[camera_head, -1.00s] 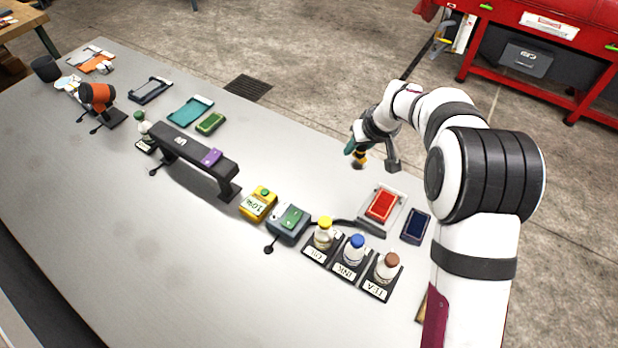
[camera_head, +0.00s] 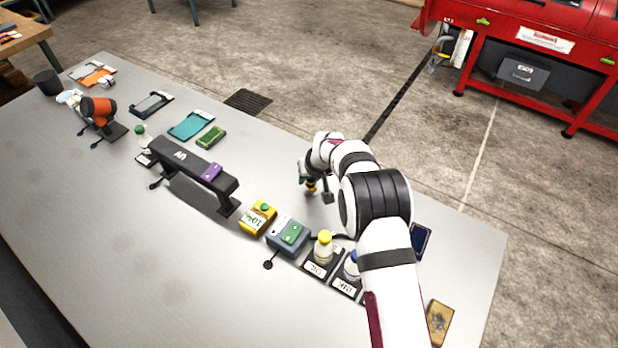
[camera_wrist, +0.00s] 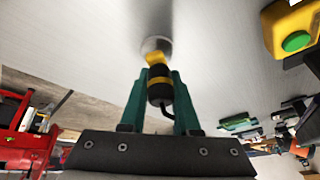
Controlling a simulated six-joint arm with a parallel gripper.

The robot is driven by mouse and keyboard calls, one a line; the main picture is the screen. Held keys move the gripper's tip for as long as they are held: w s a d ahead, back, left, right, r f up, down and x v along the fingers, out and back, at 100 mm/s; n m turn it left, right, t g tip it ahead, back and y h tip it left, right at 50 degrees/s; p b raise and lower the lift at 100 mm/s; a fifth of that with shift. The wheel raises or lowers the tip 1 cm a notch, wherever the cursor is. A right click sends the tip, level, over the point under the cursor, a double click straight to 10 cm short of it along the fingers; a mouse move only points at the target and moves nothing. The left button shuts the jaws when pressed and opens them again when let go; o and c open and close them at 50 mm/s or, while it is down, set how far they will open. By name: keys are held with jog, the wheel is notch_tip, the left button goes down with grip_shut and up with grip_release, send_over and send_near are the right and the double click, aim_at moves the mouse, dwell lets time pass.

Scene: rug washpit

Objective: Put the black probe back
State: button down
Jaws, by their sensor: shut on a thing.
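My gripper (camera_head: 308,182) is above the far side of the grey table, behind the yellow box. In the wrist view its green fingers (camera_wrist: 160,74) are shut on a black, yellow-banded probe (camera_wrist: 159,86). The probe's yellow end and a pale round tip point away from the wrist, towards the table. A short black stub shows at its near end. Whether the tip touches the table cannot be told. The probe is small and partly hidden in the head view. I cannot tell which holder belongs to it.
A yellow box (camera_head: 257,217), a grey-blue device (camera_head: 289,236) and labelled bottles stand near my arm. The front-left table is clear.

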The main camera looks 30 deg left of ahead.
jog(key=c, duration=0.6)
grip_release()
jog(key=shift+f, duration=0.1)
jog(key=v, duration=1.2)
jog(key=s+d+r+m+h, duration=0.1)
jog(key=s+d+r+m, duration=0.1)
jog(key=d+r, duration=0.35)
jog(key=s+d+r+m, duration=0.1)
jog(key=d+r+m, duration=0.15)
jog(key=d, duration=0.65)
jog(key=s+d+r+m+g+h, duration=0.1)
jog(key=s+d+r+m, duration=0.15)
jog(key=s+d, duration=0.4)
jog(key=s+d+r+m+g, duration=0.1)
jog(key=s+d+m, duration=0.2)
jog(key=s+d, duration=0.35)
jog(key=s+d+m, duration=0.1)
jog(key=s+d, duration=0.1)
jog(key=s, duration=0.2)
jog(key=s+d+f+m, duration=0.1)
jog(key=s+d, duration=0.1)
jog(key=s, duration=0.2)
jog(key=s+d+m+g, duration=0.1)
jog(key=s+d+m, duration=0.1)
jog(key=s, duration=0.3)
jog(key=shift+d+f, duration=0.15)
jog(key=shift+f, duration=0.1)
